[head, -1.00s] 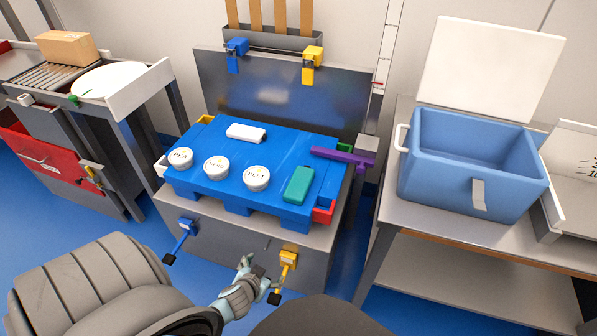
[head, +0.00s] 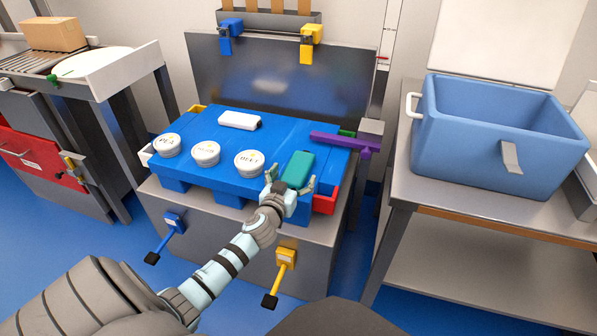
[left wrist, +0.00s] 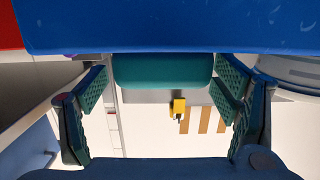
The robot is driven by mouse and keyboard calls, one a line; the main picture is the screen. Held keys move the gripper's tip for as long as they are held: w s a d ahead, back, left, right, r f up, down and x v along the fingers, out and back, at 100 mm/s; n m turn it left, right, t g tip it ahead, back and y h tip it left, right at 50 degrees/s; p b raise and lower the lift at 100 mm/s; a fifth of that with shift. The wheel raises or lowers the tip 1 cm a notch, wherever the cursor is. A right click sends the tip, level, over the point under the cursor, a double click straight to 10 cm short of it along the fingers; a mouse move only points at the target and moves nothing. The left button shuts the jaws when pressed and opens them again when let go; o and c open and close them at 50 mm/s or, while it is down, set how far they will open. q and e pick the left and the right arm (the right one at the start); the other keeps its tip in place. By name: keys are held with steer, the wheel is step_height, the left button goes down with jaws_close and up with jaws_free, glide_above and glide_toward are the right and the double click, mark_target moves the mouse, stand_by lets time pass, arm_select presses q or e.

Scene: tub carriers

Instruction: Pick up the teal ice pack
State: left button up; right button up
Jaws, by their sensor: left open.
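The teal ice pack (head: 298,168) lies on the right front part of the blue carrier (head: 225,136). My left gripper (head: 291,186) is open at the near end of the ice pack, with a finger to each side. In the left wrist view the ice pack (left wrist: 162,71) shows between the open fingers (left wrist: 165,105), towards their tips. I cannot tell whether the fingers touch it. My right gripper is not in view.
Three white tubs (head: 206,153) stand along the carrier's front, left of the ice pack. A white block (head: 239,120) lies behind them. A purple bar (head: 340,141) is at the right back. A blue cooler box (head: 500,135) stands on the right table.

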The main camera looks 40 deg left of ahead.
mark_target(294, 173)
arm_select(q)
steer(key=x, duration=0.3)
steer(key=shift+b, duration=0.3)
steer(key=shift+r, duration=0.1)
steer(key=c, duration=1.4)
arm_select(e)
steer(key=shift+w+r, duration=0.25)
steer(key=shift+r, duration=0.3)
arm_select(q)
steer(key=shift+c, duration=0.2)
